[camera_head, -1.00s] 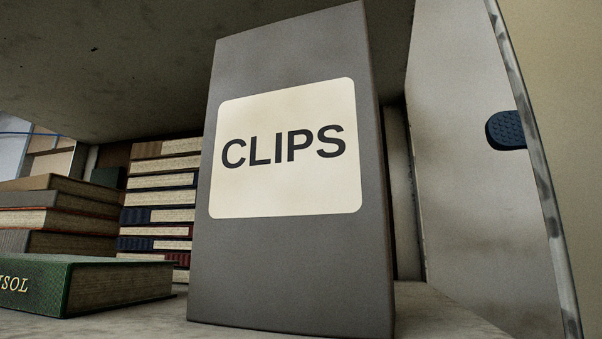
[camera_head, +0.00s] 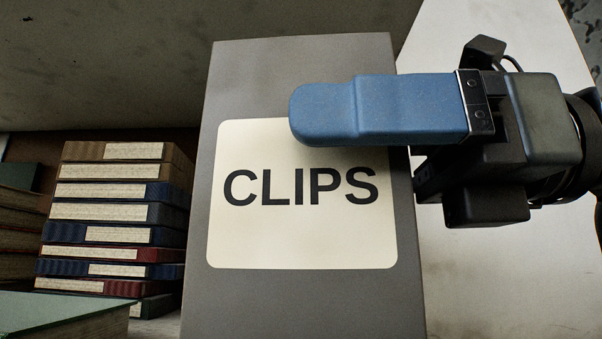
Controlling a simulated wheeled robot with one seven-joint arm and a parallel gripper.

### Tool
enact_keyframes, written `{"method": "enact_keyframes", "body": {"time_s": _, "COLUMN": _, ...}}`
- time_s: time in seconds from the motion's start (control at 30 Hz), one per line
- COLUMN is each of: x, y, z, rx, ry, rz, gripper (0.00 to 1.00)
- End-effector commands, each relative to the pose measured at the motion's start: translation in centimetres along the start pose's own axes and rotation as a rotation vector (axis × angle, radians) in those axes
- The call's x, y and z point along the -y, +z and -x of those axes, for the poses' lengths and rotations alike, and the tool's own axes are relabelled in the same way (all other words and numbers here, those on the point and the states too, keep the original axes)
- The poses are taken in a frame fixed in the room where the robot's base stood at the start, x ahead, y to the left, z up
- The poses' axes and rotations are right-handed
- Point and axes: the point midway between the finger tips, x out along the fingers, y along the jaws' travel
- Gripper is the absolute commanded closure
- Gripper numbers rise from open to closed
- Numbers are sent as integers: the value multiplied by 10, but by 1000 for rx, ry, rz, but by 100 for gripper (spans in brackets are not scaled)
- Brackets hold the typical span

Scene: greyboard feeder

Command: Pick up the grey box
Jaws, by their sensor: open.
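The grey box (camera_head: 300,300) stands tall and upright in the middle of the camera view, with a cream label reading CLIPS (camera_head: 300,235) on its front face. My gripper (camera_head: 385,112) reaches in from the right at the box's upper part. One blue finger lies across the front of the box, covering the label's top right corner. The other finger is not visible. The jaws are open. I cannot tell whether the visible finger touches the box.
A stack of several books (camera_head: 115,225) stands to the left behind the box. A green book (camera_head: 65,318) lies at the lower left. A grey slab (camera_head: 130,60) hangs over the books. A pale panel (camera_head: 500,290) rises on the right.

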Motion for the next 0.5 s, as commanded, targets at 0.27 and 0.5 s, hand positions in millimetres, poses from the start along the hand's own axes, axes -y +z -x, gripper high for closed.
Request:
{"method": "enact_keyframes", "body": {"time_s": 0.27, "x": 0, "y": 0, "z": -12, "rx": 0, "ry": -1, "rz": 0, "gripper": 6}}
{"method": "enact_keyframes", "body": {"time_s": 0.5, "x": 0, "y": 0, "z": -12, "rx": 0, "ry": -1, "rz": 0, "gripper": 20}}
